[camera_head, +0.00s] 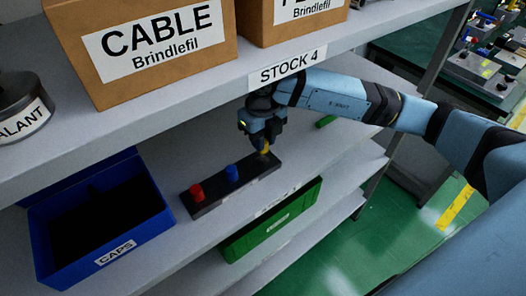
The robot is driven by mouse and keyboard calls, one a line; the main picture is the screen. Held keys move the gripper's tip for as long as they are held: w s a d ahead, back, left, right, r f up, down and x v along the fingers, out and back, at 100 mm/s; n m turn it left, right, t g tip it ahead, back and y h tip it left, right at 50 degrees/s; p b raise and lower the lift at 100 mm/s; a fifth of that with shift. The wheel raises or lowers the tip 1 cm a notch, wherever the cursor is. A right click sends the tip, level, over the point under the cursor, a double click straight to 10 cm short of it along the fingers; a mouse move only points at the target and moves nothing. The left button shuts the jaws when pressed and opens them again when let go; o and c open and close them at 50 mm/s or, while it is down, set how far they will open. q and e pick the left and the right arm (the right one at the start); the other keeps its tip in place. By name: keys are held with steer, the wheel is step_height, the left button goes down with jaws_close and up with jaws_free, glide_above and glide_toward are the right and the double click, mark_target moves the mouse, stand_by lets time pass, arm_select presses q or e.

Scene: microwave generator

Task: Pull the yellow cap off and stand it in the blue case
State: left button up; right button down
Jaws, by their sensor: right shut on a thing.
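The yellow cap (264,152) is at the far right end of a dark block (214,199) on the middle shelf. My right gripper (263,147) points down from above and is shut on the yellow cap, partly hiding it. I cannot tell whether the cap is seated on the block or slightly raised. The blue case (139,236), labelled CAPS, stands open to the left on the same shelf. Its dark inside shows no cap that I can make out. My left gripper is not in view.
A red cap (197,192) and a blue cap (232,173) stand on the block. A green case (273,222) is lower right. The upper shelf edge (200,95), bearing cardboard boxes (140,60) and a tin (22,105), overhangs the blue case. A narrow gap separates case and block.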

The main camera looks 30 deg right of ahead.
steer(key=shift+r+p, duration=0.55)
steer(key=shift+r, duration=0.65)
steer(key=shift+w+r, duration=0.1)
steer(key=shift+r, duration=0.1)
steer(key=shift+f+b, duration=0.15)
steer(key=shift+b, duration=0.2)
